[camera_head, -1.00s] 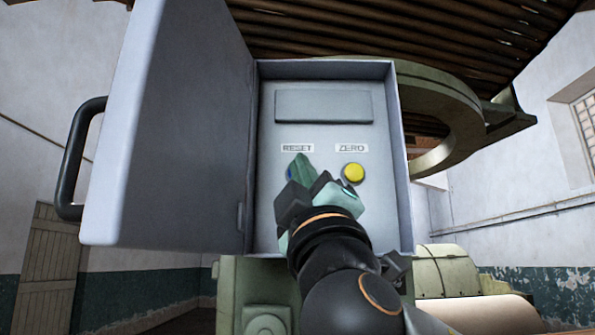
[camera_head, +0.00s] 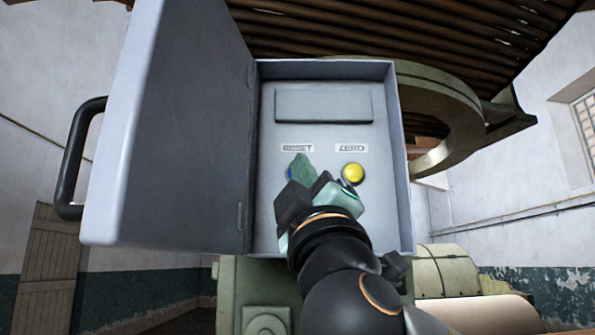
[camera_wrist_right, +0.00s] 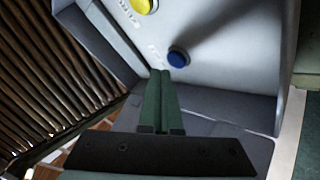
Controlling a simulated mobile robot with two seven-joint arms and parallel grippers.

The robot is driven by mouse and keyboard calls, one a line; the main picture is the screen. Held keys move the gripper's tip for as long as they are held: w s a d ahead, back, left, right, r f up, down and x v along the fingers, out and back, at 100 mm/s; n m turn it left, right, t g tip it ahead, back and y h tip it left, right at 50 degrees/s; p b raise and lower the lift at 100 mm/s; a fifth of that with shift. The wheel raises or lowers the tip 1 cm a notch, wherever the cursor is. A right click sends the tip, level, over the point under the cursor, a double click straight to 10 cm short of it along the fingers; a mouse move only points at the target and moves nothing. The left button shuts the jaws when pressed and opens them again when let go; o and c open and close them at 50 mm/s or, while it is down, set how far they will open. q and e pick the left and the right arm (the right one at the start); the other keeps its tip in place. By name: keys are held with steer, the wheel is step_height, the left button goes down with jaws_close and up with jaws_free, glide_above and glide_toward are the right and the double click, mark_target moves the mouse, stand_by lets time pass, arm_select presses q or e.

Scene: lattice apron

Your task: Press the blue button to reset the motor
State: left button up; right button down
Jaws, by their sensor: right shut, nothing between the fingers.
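The blue button (camera_wrist_right: 178,57) sits on the grey panel below the RESET label (camera_head: 298,148). In the head view only a sliver of the blue button (camera_head: 290,173) shows at the left of my fingers, which hide the rest. My right gripper (camera_head: 301,160) is shut and empty, with its fingertips in front of the blue button. In the right wrist view my right gripper (camera_wrist_right: 160,75) has its two green fingers together, with the tips just beside the blue button. I cannot tell whether they touch it. My left gripper is out of view.
A yellow button (camera_head: 353,173) sits to the right under the ZERO label (camera_head: 352,148). The box (camera_head: 388,110) has raised side walls, and its door (camera_head: 180,120) stands open on the left with a black handle (camera_head: 76,160). A blank plate (camera_head: 323,106) is above the labels.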

steer(key=shift+w, duration=0.1)
steer(key=shift+w, duration=0.35)
steer(key=shift+w, duration=0.55)
stand_by(0.9)
steer(key=shift+s, duration=0.15)
steer(key=shift+s+b, duration=0.55)
steer(key=shift+s, duration=0.25)
steer(key=shift+s+b, duration=1.2)
steer(key=shift+s, duration=1.3)
